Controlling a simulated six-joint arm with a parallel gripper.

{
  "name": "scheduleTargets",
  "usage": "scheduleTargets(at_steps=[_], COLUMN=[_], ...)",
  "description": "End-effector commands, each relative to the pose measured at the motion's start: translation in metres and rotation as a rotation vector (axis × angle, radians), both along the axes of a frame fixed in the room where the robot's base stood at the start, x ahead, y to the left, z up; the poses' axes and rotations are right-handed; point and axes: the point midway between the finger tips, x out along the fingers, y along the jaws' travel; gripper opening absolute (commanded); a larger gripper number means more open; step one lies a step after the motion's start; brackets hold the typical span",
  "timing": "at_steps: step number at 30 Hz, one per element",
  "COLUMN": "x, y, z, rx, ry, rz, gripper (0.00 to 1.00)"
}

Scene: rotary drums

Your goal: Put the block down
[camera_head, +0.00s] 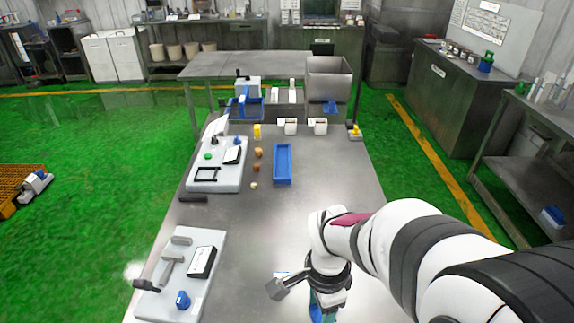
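My gripper (322,300) is at the lower middle of the head camera view, over the near part of the metal table (255,235). It points down, and my wrist hides most of its fingers. A blue and teal piece (317,313) shows right beneath it at the bottom edge of the picture. I cannot tell whether this is the block, part of the gripper, or whether it touches the table. The fingertips are not clear enough to tell open from shut.
A blue tray (283,165) lies mid-table, beside several small brown and tan pieces (257,168). The table's middle is clear.

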Motion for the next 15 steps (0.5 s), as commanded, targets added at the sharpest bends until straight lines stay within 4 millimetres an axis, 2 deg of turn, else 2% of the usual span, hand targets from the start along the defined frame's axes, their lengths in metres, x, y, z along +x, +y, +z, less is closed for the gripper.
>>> scheduleTargets(at_steps=[3, 9, 12, 15], x=[0.026, 0.054, 0.059, 0.061], y=[-0.009, -0.028, -0.034, -0.038], z=[0.035, 0.102, 0.126, 0.14], rx=[-0.004, -0.005, 0.0, 0.003], ry=[-0.004, 0.001, 0.0, -0.002], rz=[0.322, 0.908, 1.111, 1.232], gripper=[0.0, 0.0, 0.0, 0.0])
